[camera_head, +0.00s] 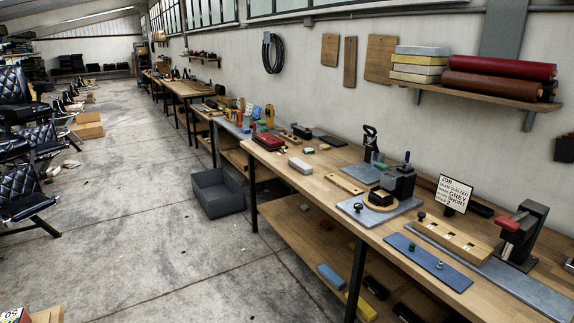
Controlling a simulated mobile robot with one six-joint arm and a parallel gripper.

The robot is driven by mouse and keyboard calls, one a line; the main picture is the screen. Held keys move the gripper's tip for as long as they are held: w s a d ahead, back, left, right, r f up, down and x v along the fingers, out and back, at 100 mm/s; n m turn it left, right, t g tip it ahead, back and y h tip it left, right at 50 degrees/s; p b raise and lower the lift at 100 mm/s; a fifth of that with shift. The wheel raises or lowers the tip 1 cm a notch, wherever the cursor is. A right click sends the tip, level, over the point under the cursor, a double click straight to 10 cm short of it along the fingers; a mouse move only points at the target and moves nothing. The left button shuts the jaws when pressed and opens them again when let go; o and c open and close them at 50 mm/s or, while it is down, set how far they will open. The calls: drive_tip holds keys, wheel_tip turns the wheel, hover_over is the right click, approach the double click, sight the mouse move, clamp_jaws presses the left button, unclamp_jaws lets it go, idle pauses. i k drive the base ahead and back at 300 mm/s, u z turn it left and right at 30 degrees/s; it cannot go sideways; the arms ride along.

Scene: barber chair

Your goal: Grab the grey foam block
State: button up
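A small stack of foam-like slabs stands at the left end of the wall shelf. Its top slab is grey (423,50) and lies on cream and yellow slabs (417,69). A smaller light grey block (300,165) lies on the wooden workbench, near its front edge. I cannot tell from the picture which grey piece is the foam block. My gripper is not in view.
A job card reading GREY and SHORT (454,193) stands on the workbench (320,185) among clamps and fixtures. Red and brown rolls (499,67) lie beside the slabs. A grey bin (218,193) sits on the floor. Black chairs line the left; the middle floor is clear.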

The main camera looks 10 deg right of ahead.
sight(303, 167)
drive_tip(key=u, duration=0.5)
drive_tip(key=i, duration=0.75)
drive_tip(key=u, duration=0.5)
drive_tip(key=i, duration=1.6)
drive_tip(key=z, duration=0.45)
drive_tip(key=i, duration=0.75)
drive_tip(key=z, duration=0.75)
drive_tip(key=i, duration=0.5)
drive_tip(key=z, duration=0.2)
